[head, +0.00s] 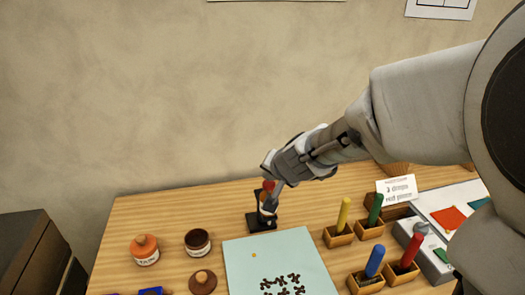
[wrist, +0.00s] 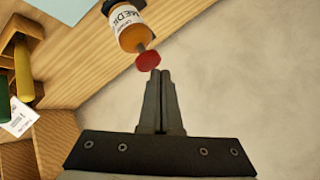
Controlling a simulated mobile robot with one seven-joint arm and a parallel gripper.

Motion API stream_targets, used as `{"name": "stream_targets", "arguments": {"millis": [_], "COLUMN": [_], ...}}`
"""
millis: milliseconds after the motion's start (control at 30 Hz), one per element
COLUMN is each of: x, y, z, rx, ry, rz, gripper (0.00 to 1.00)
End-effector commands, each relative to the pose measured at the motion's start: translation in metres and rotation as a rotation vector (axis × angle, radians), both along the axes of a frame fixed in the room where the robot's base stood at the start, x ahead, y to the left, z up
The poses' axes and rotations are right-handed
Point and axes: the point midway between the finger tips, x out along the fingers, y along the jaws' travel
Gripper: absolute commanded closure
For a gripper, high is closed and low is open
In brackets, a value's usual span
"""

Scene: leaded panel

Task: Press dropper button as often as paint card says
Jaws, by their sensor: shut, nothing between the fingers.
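The dropper stands on a black stand (head: 277,222) near the table's back edge. In the wrist view it is an orange bottle (wrist: 130,25) with a white label and a round red button (wrist: 148,61) on a thin stem. My gripper (wrist: 158,73) is shut and empty, its fingertips right at the button; I cannot tell whether they touch it. In the head view my gripper (head: 275,190) partly hides the dropper. The white paint card (head: 397,189) stands at the right; its small print seems to read "3 drops red paint", the number unclear. It also shows in the wrist view (wrist: 18,118).
Several coloured sticks, such as the yellow one (head: 343,214), stand in wooden holders to the right. An orange jar (head: 145,252) and a dark jar (head: 198,243) stand left. A pale blue sheet (head: 245,275) with small dark pieces lies in front.

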Motion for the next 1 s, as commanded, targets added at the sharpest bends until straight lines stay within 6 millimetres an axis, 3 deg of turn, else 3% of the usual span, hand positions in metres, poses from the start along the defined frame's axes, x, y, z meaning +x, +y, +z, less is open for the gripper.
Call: {"name": "stream_targets", "arguments": {"millis": [1000], "x": [0.0000], "y": [0.0000], "z": [-0.0092], "rx": [0.000], "ry": [0.000], "rz": [0.000], "gripper": [1.00]}}
